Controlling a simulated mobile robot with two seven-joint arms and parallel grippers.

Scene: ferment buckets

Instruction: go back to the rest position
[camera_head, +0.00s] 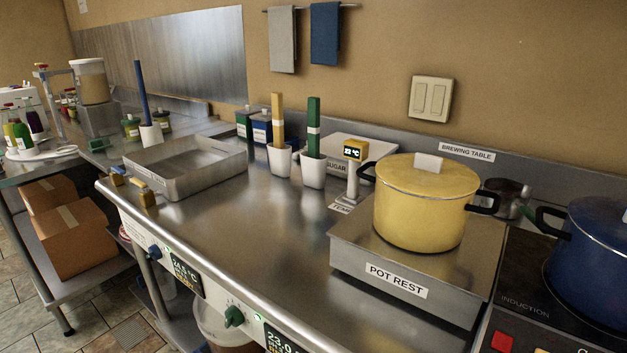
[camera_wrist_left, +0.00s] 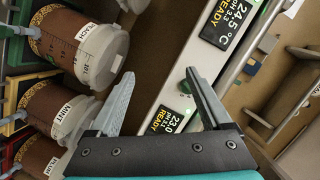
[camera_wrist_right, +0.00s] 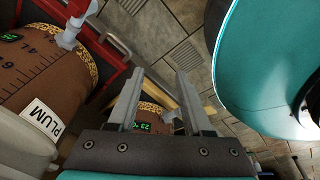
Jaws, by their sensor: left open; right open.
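My left gripper (camera_wrist_left: 158,98) shows in the left wrist view, its two fingers spread with nothing between them. Behind it are the counter's front panel with lit displays and a green knob (camera_wrist_left: 186,86). My right gripper (camera_wrist_right: 160,95) shows in the right wrist view, its fingers apart and empty. A small green display (camera_wrist_right: 145,127) and part of a brown bucket (camera_wrist_right: 150,108) show behind and between its fingers, farther off. Neither gripper shows in the head view, and neither touches anything that I can see.
A yellow pot (camera_head: 422,207) stands on the pot rest (camera_head: 350,262); a blue pot (camera_head: 590,262) is on the induction hob at right. A metal tray (camera_head: 205,182) sits on the counter. Labelled buckets, PEACH (camera_wrist_left: 75,42), MINT (camera_wrist_left: 45,105) and PLUM (camera_wrist_right: 45,75), stand close by the grippers.

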